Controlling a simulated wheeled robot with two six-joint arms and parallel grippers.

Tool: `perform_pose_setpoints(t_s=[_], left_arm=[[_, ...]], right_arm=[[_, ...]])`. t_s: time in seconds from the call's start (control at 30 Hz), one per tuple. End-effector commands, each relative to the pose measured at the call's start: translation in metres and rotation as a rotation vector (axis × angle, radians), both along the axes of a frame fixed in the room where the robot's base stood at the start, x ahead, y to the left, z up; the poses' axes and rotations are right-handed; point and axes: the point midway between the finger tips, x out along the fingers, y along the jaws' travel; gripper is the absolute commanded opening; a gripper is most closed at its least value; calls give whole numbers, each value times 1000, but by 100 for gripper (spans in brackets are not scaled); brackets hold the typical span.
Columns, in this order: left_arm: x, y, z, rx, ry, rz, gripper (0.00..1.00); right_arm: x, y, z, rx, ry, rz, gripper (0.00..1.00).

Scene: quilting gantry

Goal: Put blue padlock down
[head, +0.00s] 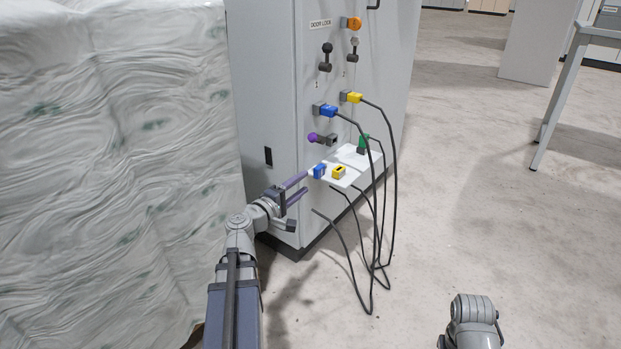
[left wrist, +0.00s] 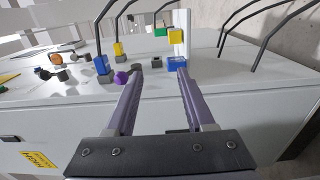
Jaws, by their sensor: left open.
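The blue padlock (head: 319,171) rests on the left part of a small white shelf (head: 343,180) on the cabinet side. It also shows in the left wrist view (left wrist: 176,62), just beyond the tip of the right-hand finger. My left gripper (head: 306,182) has purple fingers, spread apart with nothing between them. Its tips are just left of the shelf, close to the blue padlock; I cannot tell whether they touch it. My right gripper is out of view; only a grey part of that arm shows at the bottom right.
A yellow padlock (head: 339,172) sits right of the blue one. The grey cabinet (head: 268,95) carries a blue plug (head: 328,111), a yellow plug (head: 354,98), a green plug (head: 363,143) and a purple knob (head: 313,137). Black cables hang around the shelf. Wrapped quilting (head: 110,170) stands left.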

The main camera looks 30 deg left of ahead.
Motion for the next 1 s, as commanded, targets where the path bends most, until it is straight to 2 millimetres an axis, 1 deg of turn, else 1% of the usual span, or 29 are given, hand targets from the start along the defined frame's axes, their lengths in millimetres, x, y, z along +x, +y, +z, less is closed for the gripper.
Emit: perform_pose_setpoints(t_s=[0.03,0.17,0.5,0.57,0.6,0.67,0.77,0.8,0.83,0.87,0.9,0.97,1.0], left_arm=[[-7,0,0,0,0,2,54],[-13,1,0,0,0,1,54],[-15,1,0,0,0,-1,54],[-13,-4,-1,7,7,-12,54],[-10,-12,-4,19,18,-32,54],[-3,-36,-12,55,50,-90,54],[9,-103,-38,164,143,-255,54],[11,-135,-52,222,190,-338,54],[10,-160,-63,268,229,-403,54],[9,-184,-74,316,266,-469,54],[4,-213,-89,379,315,-554,54],[-7,-253,-112,479,390,-676,54],[-17,-276,-127,546,439,-755,54]], right_arm=[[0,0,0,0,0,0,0],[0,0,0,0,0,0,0],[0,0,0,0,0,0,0],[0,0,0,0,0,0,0],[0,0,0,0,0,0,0],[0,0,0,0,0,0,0],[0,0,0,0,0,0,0],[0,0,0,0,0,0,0],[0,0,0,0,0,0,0],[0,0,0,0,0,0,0],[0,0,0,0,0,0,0],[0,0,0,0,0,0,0],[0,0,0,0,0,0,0]])
